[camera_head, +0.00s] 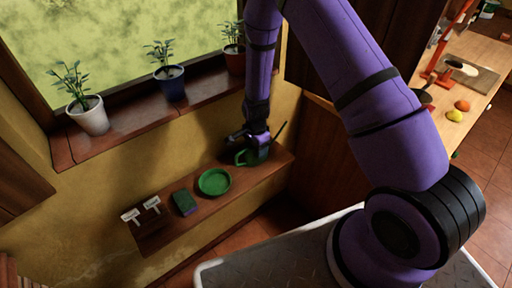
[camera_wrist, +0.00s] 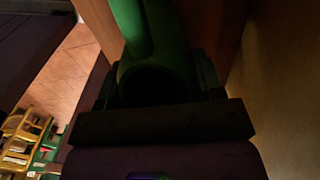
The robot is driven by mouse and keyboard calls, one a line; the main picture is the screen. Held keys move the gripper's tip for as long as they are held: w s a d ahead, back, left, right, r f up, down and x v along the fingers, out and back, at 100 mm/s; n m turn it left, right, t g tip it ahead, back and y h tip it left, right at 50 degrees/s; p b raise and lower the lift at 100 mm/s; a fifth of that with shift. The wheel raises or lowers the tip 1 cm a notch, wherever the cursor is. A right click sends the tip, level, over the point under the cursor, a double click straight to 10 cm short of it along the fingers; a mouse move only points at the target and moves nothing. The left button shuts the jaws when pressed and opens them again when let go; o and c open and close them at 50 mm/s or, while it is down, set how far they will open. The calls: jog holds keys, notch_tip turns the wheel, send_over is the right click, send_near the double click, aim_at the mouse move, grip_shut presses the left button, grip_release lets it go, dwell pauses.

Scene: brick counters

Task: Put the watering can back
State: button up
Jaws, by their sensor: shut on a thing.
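The green watering can (camera_head: 241,157) is at the right part of the wooden shelf below the window, with a dark thin part sticking up to its right. My gripper (camera_head: 256,147) is at the can from above and is shut on it. In the wrist view the green can (camera_wrist: 155,55) fills the space between the dark fingers of my gripper (camera_wrist: 160,95). The arm hides much of the can in the head view. I cannot tell whether the can's base touches the shelf.
The shelf (camera_head: 226,202) also holds a green dish (camera_head: 214,182), a green box (camera_head: 185,203) and white-labelled tags (camera_head: 151,204). Potted plants in white (camera_head: 90,117), blue (camera_head: 171,86) and red pots (camera_head: 235,60) stand on the sill above. A wooden cabinet side stands close right of the shelf.

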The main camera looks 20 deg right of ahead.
jog(key=o, duration=1.3)
jog(key=shift+f, duration=0.15)
notch_tip(320, 180, up, 13)
jog(key=shift+f, duration=0.15)
jog(key=s+d+r+n+t+y, duration=0.1)
jog(key=s+d+r+n, duration=0.2)
jog(key=r, duration=0.9)
jog(key=s+r+n+t, duration=0.1)
jog(key=s+r+n, duration=0.35)
jog(key=r, duration=0.85)
jog(key=s+d+r+n+t, duration=0.1)
jog(key=s+r+n, duration=0.1)
jog(key=s+r, duration=0.2)
jog(key=s+d+r+n+t, duration=0.1)
jog(key=s+r, duration=0.3)
jog(key=s, duration=0.6)
jog(key=s+d+r+n+t+h, duration=0.1)
jog(key=s+d+r+n, duration=0.1)
jog(key=s+r+n, duration=0.2)
jog(key=shift+s+d+r, duration=0.1)
jog(key=shift+s+r, duration=0.1)
jog(key=shift+s, duration=0.75)
jog(key=shift+s+r, duration=0.15)
jog(key=shift+s, duration=0.75)
